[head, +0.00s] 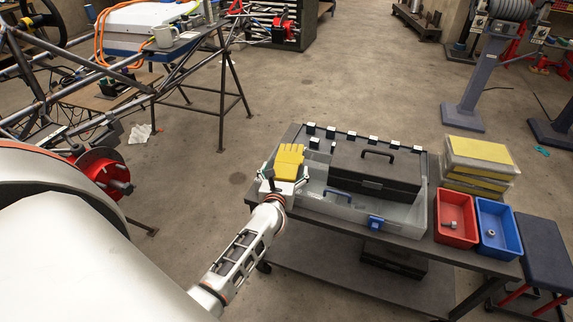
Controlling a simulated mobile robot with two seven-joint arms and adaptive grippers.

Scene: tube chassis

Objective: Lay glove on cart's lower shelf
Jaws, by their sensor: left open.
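A yellow glove (290,157) is at the left end of the cart's top, by the grey open case. My left gripper (284,178) is open just at the near edge of the glove and partly overlaps it. I cannot tell whether its fingers touch the glove. The cart's lower shelf (330,275) shows below the top, with its front part bare and its back part hidden by the top. My right gripper is not in view.
On the cart top are a grey open case (400,213) with a black toolbox (375,170), a red bin (455,235), a blue bin (497,248) and stacked yellow-topped boxes (478,150). A dark box (395,259) is on the lower shelf. A stool (545,245) stands at right.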

